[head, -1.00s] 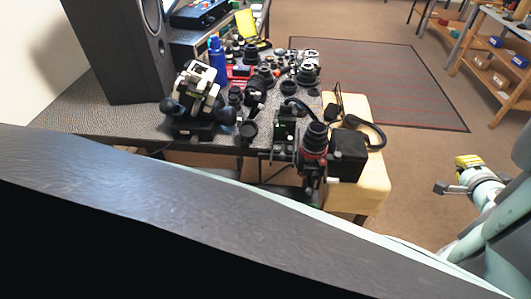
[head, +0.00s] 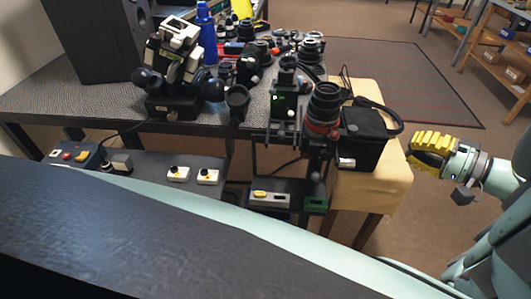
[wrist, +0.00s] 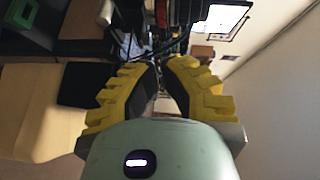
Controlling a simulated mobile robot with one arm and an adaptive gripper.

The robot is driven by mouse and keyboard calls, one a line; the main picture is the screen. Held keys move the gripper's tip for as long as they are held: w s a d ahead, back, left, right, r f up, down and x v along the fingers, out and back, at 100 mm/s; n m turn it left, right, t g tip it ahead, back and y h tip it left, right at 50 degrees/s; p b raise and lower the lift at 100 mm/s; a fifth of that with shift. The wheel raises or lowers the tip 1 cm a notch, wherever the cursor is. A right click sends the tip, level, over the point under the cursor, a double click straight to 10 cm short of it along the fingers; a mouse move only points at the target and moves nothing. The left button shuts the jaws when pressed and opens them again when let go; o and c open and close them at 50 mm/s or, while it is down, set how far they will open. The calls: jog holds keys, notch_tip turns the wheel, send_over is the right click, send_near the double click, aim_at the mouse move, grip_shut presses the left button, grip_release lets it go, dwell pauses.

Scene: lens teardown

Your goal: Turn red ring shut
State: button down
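The red ring (head: 319,129) is around the lower part of an upright black lens (head: 323,100), clamped on a dark stand at the table's front right corner in the head view. Whether the ring is open or shut cannot be told. My gripper (head: 416,152) has yellow ribbed fingers and is to the right of the lens, well apart from it. In the wrist view my gripper (wrist: 162,64) shows a narrow gap between its fingertips and nothing held. A reddish part beside dark ribbed shapes shows at the top edge there; I cannot tell surely that it is the ring.
A black box (head: 362,140) with a strap sits on a tan stool (head: 385,190) between lens and gripper. A black microscope-like device (head: 172,75) and several lenses crowd the table. A low shelf (head: 145,165) with switches is below.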

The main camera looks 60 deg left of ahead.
dwell(0.3)
send_near(334, 130)
jog(key=w+a, duration=0.3)
jog(key=s+a, duration=0.1)
jog(key=s+a+f, duration=0.1)
jog(key=s, duration=0.1)
jog(key=shift+a+p, duration=0.25)
jog(key=shift+p, duration=0.1)
jog(key=shift+s+a+f, duration=0.1)
jog(key=shift+s+a, duration=0.2)
jog(key=shift+s, duration=0.15)
jog(key=shift+s+d+m+t+p, duration=0.2)
jog(key=shift+s+m+t+p, duration=0.25)
jog(key=shift+m+t, duration=0.4)
jog(key=shift+s+m+t+y+p, duration=0.35)
jog(key=shift+s+m+t, duration=0.15)
jog(key=shift+t, duration=0.65)
